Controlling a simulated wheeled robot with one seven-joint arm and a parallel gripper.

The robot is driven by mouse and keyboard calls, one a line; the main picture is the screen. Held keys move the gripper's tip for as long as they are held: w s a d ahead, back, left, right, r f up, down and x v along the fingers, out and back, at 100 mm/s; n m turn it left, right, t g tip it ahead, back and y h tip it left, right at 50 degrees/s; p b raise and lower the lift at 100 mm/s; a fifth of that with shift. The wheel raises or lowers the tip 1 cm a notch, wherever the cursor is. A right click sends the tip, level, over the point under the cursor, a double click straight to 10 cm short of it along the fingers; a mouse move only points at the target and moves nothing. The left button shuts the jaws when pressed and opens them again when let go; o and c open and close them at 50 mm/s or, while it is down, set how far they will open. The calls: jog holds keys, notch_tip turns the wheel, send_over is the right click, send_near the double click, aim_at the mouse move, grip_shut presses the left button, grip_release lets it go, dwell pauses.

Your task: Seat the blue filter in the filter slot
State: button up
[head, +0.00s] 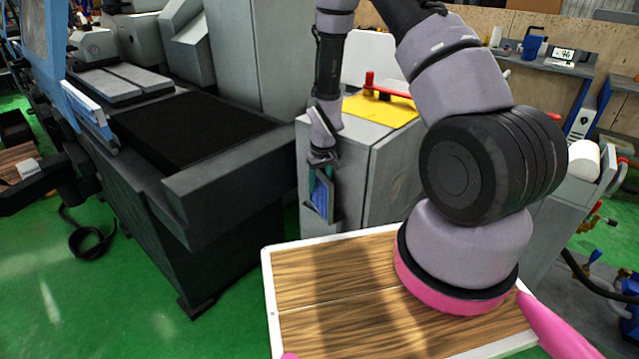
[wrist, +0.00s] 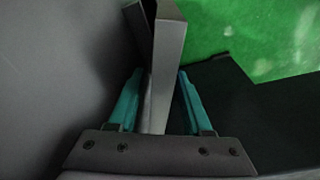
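The blue filter (head: 320,198) is a thin upright panel at the front of the grey cabinet, seen partly in the head view. It stands in a dark grey bracket, the filter slot (head: 336,212). The lower part of the filter is hidden in it, and I cannot tell how deep it sits. My gripper (head: 321,176) is right above the slot, pointing down. In the wrist view its teal fingers (wrist: 158,80) are apart, on both sides of a thin grey edge, with gaps visible beside it. The filter's blue face does not show there.
The grey cabinet (head: 385,175) has a yellow top (head: 381,108) with red parts on it. A large dark grey machine (head: 225,160) stands close on the left. A wooden-topped tray (head: 335,290) is in front, with green floor around it.

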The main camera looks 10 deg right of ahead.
jog(key=shift+r, duration=0.6)
jog(key=r, duration=0.4)
jog(key=s+r, duration=0.1)
jog(key=r, duration=0.6)
jog(key=shift+s+d+r, duration=0.2)
jog(key=shift+s+r, duration=0.15)
jog(key=shift+s, duration=0.05)
jog(key=shift+r, duration=0.35)
jog(key=s+d+r+m+t, duration=0.1)
jog(key=s+d+r+m, duration=0.15)
jog(key=r, duration=0.85)
jog(key=s+d+r+m+t, duration=0.1)
jog(key=s+r, duration=0.2)
jog(key=r, duration=0.7)
jog(key=s+d+r+m+t+y, duration=0.1)
jog(key=s+d+r+m+t, duration=0.1)
jog(key=s+r, duration=1.1)
jog(key=shift+s+r+m+t+y, duration=0.35)
jog(key=shift+s+m+t, duration=0.4)
jog(key=shift+s, duration=0.5)
